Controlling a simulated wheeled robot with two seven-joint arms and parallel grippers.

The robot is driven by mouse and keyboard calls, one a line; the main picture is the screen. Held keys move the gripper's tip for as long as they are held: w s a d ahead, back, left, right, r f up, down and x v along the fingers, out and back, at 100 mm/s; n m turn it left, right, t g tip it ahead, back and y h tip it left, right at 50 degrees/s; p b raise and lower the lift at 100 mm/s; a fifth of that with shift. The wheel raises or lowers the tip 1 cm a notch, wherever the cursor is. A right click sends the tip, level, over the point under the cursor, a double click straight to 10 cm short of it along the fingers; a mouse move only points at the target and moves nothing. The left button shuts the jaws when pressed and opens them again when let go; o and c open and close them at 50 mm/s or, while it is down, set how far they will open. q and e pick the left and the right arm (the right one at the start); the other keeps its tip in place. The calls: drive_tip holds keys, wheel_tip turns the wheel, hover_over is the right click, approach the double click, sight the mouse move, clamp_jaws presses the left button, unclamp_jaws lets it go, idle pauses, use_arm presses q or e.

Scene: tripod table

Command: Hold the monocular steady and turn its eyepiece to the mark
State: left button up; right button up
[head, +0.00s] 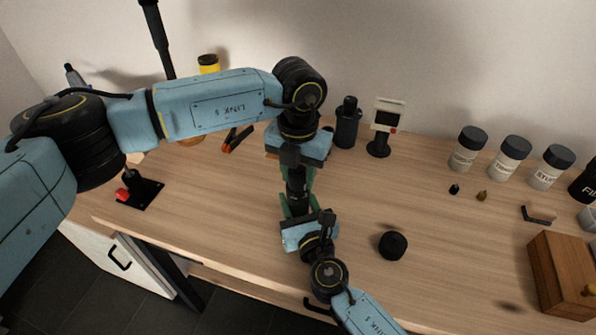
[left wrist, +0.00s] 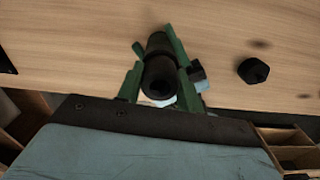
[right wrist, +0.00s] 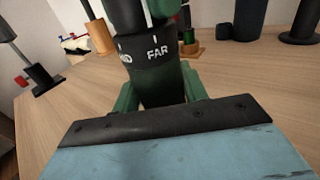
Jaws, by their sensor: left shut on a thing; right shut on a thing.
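The monocular (head: 297,187) is a dark tube held above the table between my two grippers. My left gripper (head: 298,170) is shut on its upper part. My right gripper (head: 296,205) is shut on its lower part. In the left wrist view, the black tube (left wrist: 160,72) stands between green fingers. In the right wrist view, the dark body (right wrist: 158,75) carries white letters FAR, with a partly hidden word at its left and short white ticks above. The fingers hide parts of the tube, and I cannot tell which tick is the target mark.
A black knob-like cap (head: 393,245) lies right of my right gripper. A small screen on a stand (head: 388,116) and a black bottle (head: 347,122) stand behind. Labelled jars (head: 468,149) and a wooden box (head: 562,272) are at the right. The table's middle right is mostly clear.

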sight(298, 170)
use_arm(q)
drive_tip(key=shift+w+r, duration=0.1)
drive_tip(key=o, duration=1)
wheel_tip(298, 170, up, 12)
use_arm(e)
drive_tip(key=o, duration=1.2)
